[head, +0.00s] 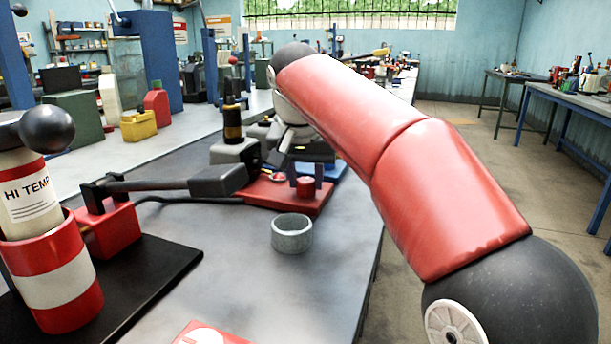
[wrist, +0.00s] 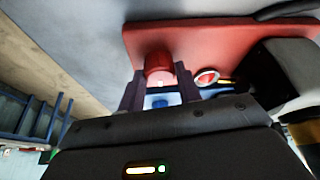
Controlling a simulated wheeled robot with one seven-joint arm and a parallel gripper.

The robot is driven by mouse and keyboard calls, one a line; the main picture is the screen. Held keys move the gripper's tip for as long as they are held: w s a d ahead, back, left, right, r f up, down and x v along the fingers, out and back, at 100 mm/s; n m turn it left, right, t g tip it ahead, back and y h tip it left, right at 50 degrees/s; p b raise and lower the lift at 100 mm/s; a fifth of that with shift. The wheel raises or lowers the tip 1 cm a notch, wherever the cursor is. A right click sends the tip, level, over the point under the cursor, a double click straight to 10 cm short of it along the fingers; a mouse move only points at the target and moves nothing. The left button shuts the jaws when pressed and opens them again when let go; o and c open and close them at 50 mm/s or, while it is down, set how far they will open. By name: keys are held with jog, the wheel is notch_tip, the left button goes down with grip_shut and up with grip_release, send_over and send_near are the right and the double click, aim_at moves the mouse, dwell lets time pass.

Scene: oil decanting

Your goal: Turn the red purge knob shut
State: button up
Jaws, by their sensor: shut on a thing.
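The red purge knob (head: 305,187) is a short round cylinder at the near right part of a red base plate (head: 262,194). In the wrist view the knob (wrist: 158,66) stands out from the red plate (wrist: 225,38). My gripper (head: 305,172) reaches over the plate from the far side. Its two dark fingers are on either side of the knob, and in the wrist view the gripper (wrist: 157,88) is shut on it. A small round red part with a pale rim (wrist: 207,77) lies beside the knob. The fingertips' contact faces are partly hidden.
A grey ring-shaped cup (head: 292,234) stands on the bench in front of the plate. A black lever (head: 150,185) with a red block is at left. A HI TEMP container (head: 25,190) sits in a red-and-white holder on a black mat (head: 165,270). The bench's right edge is close.

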jog(key=shift+n, duration=0.4)
jog(key=shift+c, duration=0.4)
jog(key=n+y, duration=0.1)
jog(key=n, duration=0.2)
jog(key=shift+d, duration=0.2)
jog(key=n+y, duration=0.1)
jog(key=n, duration=0.1)
jog(key=n+y, duration=0.1)
jog(key=n, duration=0.2)
jog(key=shift+w+d+g, duration=0.1)
jog(key=shift+g, duration=0.3)
jog(key=n+y, duration=0.1)
jog(key=n, duration=0.2)
jog(key=n+g, duration=0.1)
jog(key=n, duration=0.1)
jog(key=shift+w+n+g+y, duration=0.15)
jog(key=shift+n+g+y, duration=0.15)
jog(key=shift+n+y, duration=0.1)
jog(key=shift+r+n+g, duration=0.1)
jog(key=shift+n+g, duration=0.5)
jog(key=shift+n, duration=1)
jog(key=o, duration=1)
